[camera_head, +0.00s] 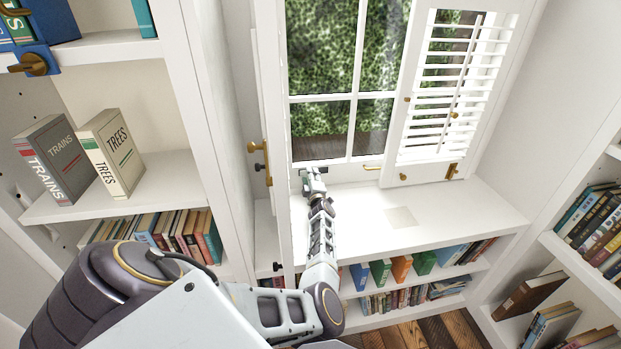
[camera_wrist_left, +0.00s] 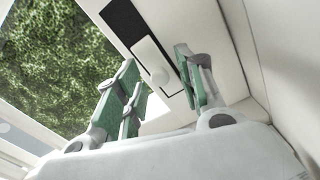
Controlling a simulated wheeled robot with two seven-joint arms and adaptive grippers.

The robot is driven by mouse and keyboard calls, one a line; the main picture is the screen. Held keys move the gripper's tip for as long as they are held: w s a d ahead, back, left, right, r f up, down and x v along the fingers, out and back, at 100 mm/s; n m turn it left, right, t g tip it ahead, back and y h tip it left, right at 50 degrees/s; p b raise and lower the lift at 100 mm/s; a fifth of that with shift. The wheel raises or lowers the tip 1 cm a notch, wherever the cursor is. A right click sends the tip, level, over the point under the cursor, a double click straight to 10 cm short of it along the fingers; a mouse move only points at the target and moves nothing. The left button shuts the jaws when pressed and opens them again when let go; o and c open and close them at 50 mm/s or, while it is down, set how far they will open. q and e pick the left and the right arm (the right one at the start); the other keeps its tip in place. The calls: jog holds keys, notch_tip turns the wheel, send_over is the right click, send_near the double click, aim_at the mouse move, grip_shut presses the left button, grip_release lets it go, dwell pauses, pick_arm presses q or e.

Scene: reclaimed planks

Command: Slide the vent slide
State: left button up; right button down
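The vent slide (camera_wrist_left: 150,58) shows in the left wrist view as a white plate with a round pale knob (camera_wrist_left: 161,77), set over a black slot in the white window frame. My left gripper (camera_head: 313,181) is at the bottom left of the window in the head view. Its green-padded fingers (camera_wrist_left: 157,73) are apart in the left wrist view, one on each side of the knob, with a gap visible. I cannot tell whether either finger touches the plate. In the head view the gripper mostly hides the slide. My right gripper is not in view.
The window pane (camera_head: 320,60) rises behind the gripper. A louvred shutter (camera_head: 455,90) stands to its right. A white sill (camera_head: 440,215) below is largely clear, with a pale square on it. Bookshelves (camera_head: 150,190) flank the left side.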

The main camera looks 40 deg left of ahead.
pick_arm(q)
grip_shut()
